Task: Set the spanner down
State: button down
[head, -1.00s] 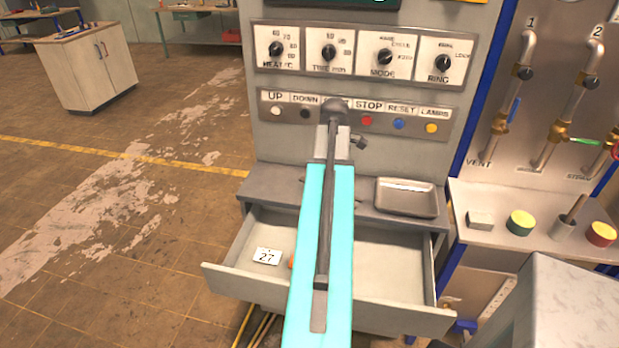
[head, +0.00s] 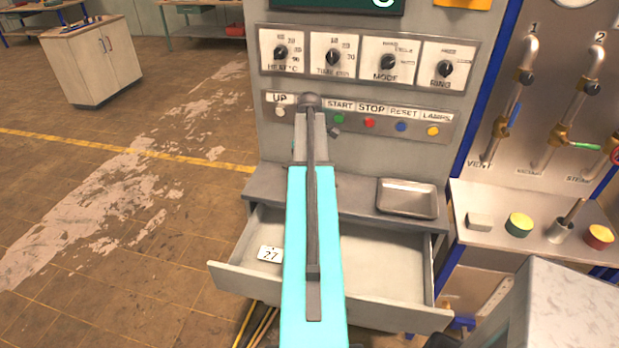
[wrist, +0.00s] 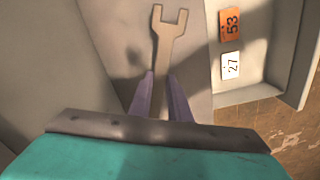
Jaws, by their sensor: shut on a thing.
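The spanner (wrist: 168,38) is tan with an open forked end, and it shows in the wrist view between the two purple fingers of my gripper (wrist: 162,88). My gripper is shut on it, with the fork pointing away from my wrist. I cannot tell how far the spanner is above the drawer floor.
A white tag 27 (head: 270,254) and an orange tag 53 (wrist: 230,24) lie in the drawer. A metal tray (head: 407,198) sits on the ledge above its right side. The button panel (head: 370,118) stands behind. The drawer's right half looks empty.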

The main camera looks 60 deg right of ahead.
jog(key=shift+f+p, duration=0.9)
jog(key=shift+f, duration=0.85)
jog(key=shift+f, duration=0.2)
jog(key=c, duration=1.6)
grip_release()
jog(key=shift+c, duration=0.2)
jog(key=shift+r, duration=0.25)
notch_tip(320, 180, up, 12)
jog(key=b, duration=0.4)
